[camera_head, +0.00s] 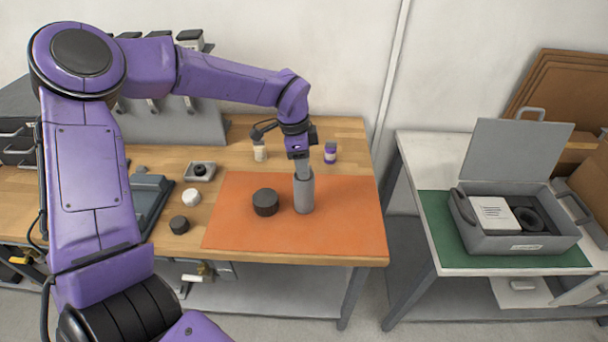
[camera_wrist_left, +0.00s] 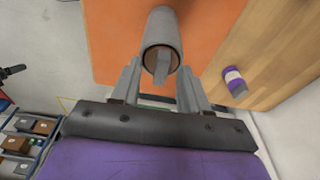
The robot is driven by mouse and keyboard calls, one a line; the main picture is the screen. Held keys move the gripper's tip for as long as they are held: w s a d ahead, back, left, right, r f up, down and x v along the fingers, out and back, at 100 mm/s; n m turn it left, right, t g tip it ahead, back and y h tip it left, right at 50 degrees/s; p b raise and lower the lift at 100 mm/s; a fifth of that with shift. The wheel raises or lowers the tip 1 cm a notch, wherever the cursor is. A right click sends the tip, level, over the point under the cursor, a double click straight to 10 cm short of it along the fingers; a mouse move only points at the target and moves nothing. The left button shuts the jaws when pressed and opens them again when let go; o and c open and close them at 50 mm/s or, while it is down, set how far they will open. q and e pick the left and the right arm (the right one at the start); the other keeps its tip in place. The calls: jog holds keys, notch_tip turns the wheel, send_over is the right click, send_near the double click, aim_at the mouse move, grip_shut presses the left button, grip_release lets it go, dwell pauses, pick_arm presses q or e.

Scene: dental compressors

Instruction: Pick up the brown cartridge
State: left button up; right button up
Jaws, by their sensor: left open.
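My left gripper (camera_head: 303,166) points down right above this cylinder. In the left wrist view the open fingers (camera_wrist_left: 160,78) sit to either side of the cylinder's near end. I cannot tell whether they touch it. A short dark round piece (camera_head: 265,202) rests on the mat left of the cylinder. My right gripper is out of view.
The orange mat (camera_head: 345,225) is clear right of the cylinder. A purple-and-white bottle (camera_head: 330,153) and a pale bottle (camera_head: 260,152) stand behind. White (camera_head: 191,197) and dark (camera_head: 179,225) round pieces lie left. A grey open case (camera_head: 520,240) is on the right table.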

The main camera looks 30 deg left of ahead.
pick_arm(q)
jog(key=shift+w+f, duration=0.2)
jog(key=shift+f, duration=0.15)
jog(key=shift+s+r, duration=0.1)
grip_shut()
